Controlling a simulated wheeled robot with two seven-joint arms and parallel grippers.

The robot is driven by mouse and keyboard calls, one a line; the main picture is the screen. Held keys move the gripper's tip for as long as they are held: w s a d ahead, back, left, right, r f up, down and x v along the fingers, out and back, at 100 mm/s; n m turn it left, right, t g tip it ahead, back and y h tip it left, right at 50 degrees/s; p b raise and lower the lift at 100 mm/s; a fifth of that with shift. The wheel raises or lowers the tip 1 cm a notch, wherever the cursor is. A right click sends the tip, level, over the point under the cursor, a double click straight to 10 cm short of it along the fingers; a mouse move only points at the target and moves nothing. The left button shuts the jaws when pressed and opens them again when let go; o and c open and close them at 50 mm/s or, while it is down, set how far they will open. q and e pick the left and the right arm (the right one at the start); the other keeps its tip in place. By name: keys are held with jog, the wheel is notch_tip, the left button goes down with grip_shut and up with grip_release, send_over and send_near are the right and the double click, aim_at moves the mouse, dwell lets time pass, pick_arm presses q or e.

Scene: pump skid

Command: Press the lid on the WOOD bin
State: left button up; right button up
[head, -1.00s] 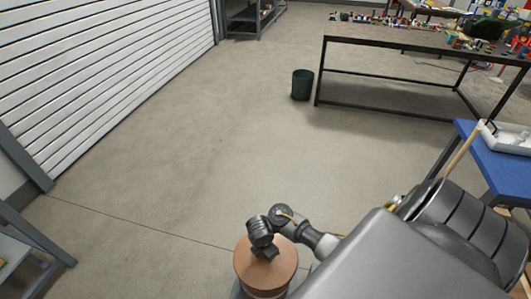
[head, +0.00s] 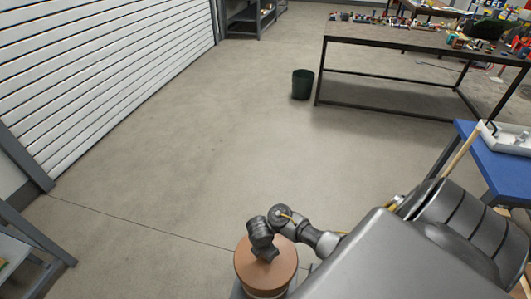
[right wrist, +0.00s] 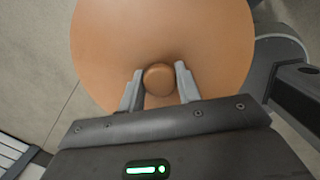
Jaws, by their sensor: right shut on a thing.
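A round, orange-brown lid (head: 285,268) is at the bottom middle of the head view, with the top of a body (head: 266,294) just showing under its front edge. I cannot read a label or tell whether the lid is fully seated. My right gripper (head: 264,257) is over the lid's middle, pointing down. In the right wrist view the lid (right wrist: 160,25) fills the upper middle. My right gripper (right wrist: 159,83) has its fingers on either side of the lid's round knob (right wrist: 159,77) and is shut on it. My left gripper is out of view.
A blue table (head: 490,160) with a white tray (head: 508,143) stands at the right. A long workbench (head: 400,38) with many small items is at the back right, a dark green bucket (head: 302,84) beside it. The floor (head: 180,170) in the middle is clear.

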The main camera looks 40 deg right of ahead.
dwell(0.6)
dwell(0.3)
jog(key=o, duration=1.6)
notch_tip(320, 180, up, 7)
jog(key=p, duration=0.8)
jog(key=shift+c, duration=0.2)
grip_shut()
